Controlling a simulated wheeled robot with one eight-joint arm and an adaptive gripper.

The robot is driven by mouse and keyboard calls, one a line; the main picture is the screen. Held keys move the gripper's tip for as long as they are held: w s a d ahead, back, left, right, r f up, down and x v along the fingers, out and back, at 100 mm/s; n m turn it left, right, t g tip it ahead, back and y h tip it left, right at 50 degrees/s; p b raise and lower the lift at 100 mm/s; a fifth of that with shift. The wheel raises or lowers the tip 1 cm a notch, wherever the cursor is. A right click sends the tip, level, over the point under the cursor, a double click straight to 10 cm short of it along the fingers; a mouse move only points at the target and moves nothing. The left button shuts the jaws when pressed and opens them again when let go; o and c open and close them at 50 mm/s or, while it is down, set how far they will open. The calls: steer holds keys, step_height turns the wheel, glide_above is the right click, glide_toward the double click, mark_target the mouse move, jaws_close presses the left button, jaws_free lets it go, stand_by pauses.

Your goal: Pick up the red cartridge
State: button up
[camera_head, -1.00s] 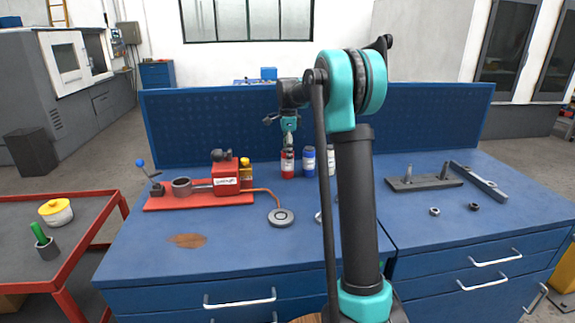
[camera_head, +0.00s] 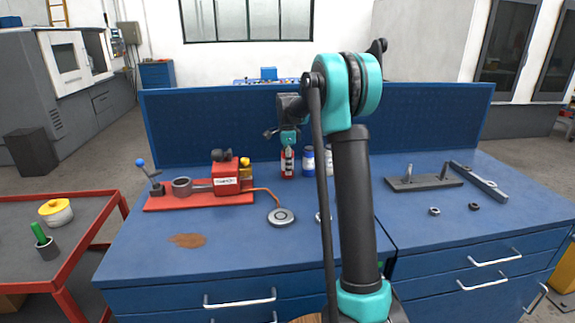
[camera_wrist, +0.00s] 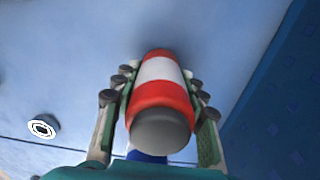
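The red cartridge (camera_head: 287,172) stands upright on the blue workbench near the back panel. My gripper (camera_head: 289,152) is over it from above, with its fingers down along the cartridge's upper part. In the wrist view the red cartridge (camera_wrist: 160,93), with its white band and dark grey cap, lies between the two fingers of my gripper (camera_wrist: 160,100). The fingers are apart, one on each side, and narrow gaps seem to show beside the cartridge. Contact is not clear.
A blue cartridge (camera_head: 308,160) stands close on the right, with a pale one (camera_head: 329,162) partly behind my arm. A red fixture (camera_head: 226,180) stands to the left. The blue back panel (camera_head: 220,120) rises close behind.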

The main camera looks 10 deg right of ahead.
steer(key=c, duration=0.6)
steer(key=shift+r, duration=0.1)
